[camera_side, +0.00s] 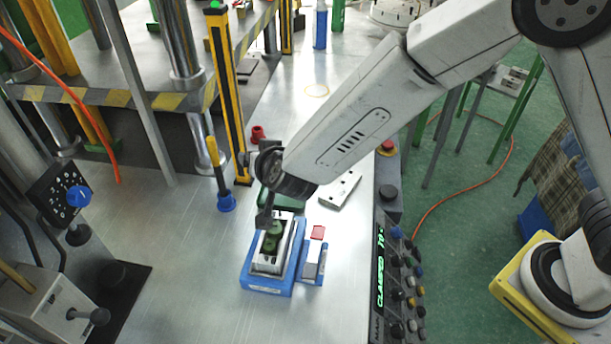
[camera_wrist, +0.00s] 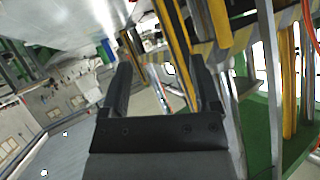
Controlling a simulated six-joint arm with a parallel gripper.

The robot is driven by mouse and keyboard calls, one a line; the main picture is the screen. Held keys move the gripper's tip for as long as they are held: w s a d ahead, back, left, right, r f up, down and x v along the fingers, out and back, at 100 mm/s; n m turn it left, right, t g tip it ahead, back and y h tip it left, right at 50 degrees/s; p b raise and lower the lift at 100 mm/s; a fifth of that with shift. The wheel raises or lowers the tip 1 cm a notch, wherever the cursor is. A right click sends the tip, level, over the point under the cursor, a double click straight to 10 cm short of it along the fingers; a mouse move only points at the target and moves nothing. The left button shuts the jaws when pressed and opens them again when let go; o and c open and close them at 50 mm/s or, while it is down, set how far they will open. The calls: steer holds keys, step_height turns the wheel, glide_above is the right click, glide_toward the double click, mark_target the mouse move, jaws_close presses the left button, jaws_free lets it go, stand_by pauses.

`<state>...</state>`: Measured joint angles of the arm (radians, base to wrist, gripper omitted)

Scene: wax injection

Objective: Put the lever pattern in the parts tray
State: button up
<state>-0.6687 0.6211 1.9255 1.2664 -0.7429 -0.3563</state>
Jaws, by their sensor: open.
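A green piece (camera_side: 273,236), which looks like the lever pattern, lies in the open metal mould (camera_side: 289,246) on a blue base (camera_side: 267,288). My gripper (camera_side: 264,218) is at the upper left edge of the mould in the side view, close to the green piece; I cannot tell whether it touches. In the wrist view my gripper (camera_wrist: 160,78) has its two dark fingers wide apart with nothing between them. The wrist view does not show the mould or the green piece. I cannot make out the parts tray for certain; my wrist hides part of a dark green object behind the mould.
A control panel (camera_side: 391,280) with a green lit display is farther right. A pale plate (camera_side: 341,190) lies behind. A yellow post (camera_side: 228,95) and a blue-based tool (camera_side: 226,201) stand left.

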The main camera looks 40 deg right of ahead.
steer(key=s+d+r+n+g+y, duration=0.1)
steer(key=s+d+n+g+y, duration=0.25)
steer(key=d, duration=0.65)
steer(key=s+d+f+n+g+h, duration=0.1)
steer(key=s+d+g, duration=0.4)
steer(key=s+d, duration=0.8)
steer(key=s+f+n, duration=0.1)
steer(key=s, duration=0.2)
steer(key=shift+s+d+g, duration=0.35)
steer(key=shift+s+d, duration=0.05)
steer(key=shift+o, duration=0.5)
steer(key=shift+f+h, duration=0.1)
steer(key=shift+h, duration=0.15)
steer(key=shift+w+a, duration=0.1)
